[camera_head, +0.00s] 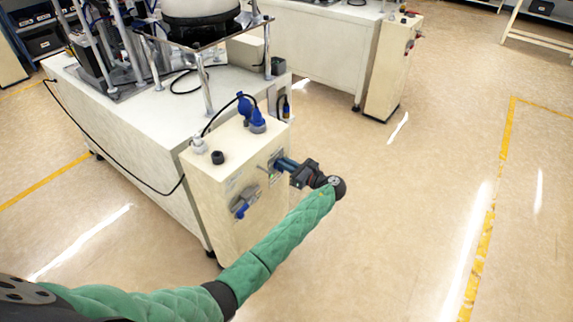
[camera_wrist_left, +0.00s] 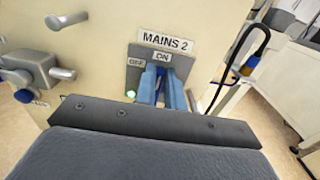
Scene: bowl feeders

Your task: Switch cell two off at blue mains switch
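The plate labelled MAINS 2 (camera_wrist_left: 165,41) is on the cream control cabinet (camera_head: 228,190), with an OFF label (camera_wrist_left: 135,62) at left and an ON label (camera_wrist_left: 162,56) at right. A small green light (camera_wrist_left: 131,94) glows below OFF. My left gripper (camera_head: 279,163) reaches the cabinet's front from the right. My right gripper is not in view.
A grey-blue switch or lock (camera_head: 242,204) sits lower left on the cabinet front; it also shows in the left wrist view (camera_wrist_left: 30,75). A blue plug (camera_head: 250,113) with a cable stands on the cabinet top. The floor to the right is clear.

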